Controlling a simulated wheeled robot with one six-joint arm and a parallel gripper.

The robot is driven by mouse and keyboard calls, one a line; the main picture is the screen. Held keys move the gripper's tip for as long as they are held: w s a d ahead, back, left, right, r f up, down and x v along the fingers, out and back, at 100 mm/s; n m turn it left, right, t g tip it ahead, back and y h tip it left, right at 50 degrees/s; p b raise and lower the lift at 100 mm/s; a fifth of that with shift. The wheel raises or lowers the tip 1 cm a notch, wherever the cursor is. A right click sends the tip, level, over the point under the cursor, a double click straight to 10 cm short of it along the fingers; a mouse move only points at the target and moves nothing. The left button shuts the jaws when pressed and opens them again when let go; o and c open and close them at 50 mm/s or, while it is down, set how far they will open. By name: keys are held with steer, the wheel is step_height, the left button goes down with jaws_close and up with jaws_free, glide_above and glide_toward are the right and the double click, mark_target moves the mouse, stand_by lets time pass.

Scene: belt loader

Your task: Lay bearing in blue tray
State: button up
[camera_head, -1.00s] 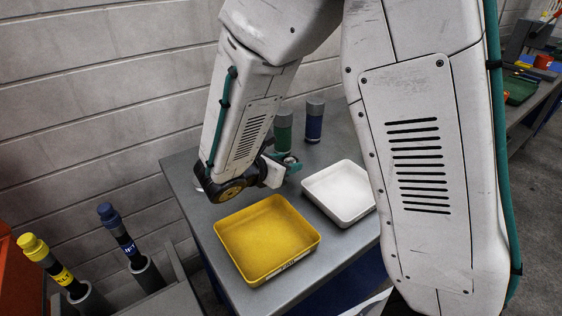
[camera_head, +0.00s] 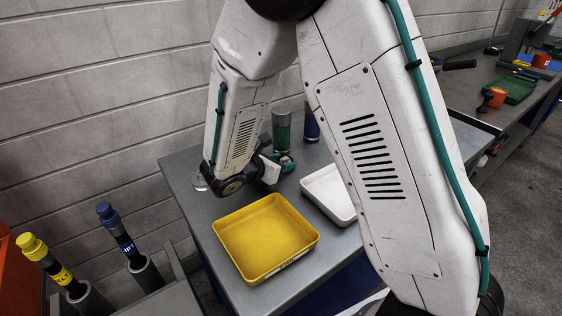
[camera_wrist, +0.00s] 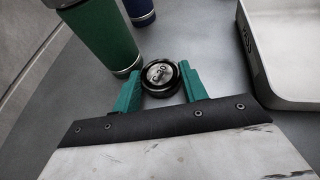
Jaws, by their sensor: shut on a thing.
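The bearing (camera_wrist: 160,75), a dark ring with a silver marked centre, is between the two green fingers of my gripper (camera_wrist: 160,88) in the wrist view. My gripper is shut on it. In the head view my gripper (camera_head: 284,161) is over the back of the grey table, beyond the yellow tray, beside the green cylinder; the bearing is too small there to make out well. No blue tray shows in either view. A yellow tray (camera_head: 222,238) and a white tray (camera_head: 318,184) stand on the table, both empty where visible; my arm hides part of the white one.
A green cylinder (camera_head: 281,132) and a blue cylinder (camera_head: 311,126) stand close behind my gripper. The grey table (camera_head: 190,170) meets a block wall. Yellow-capped and blue-capped tools stand in holders at left. A second bench (camera_head: 470,90) with several items is at right.

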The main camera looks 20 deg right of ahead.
steer(key=o, duration=1)
steer(key=shift+o, duration=0.2)
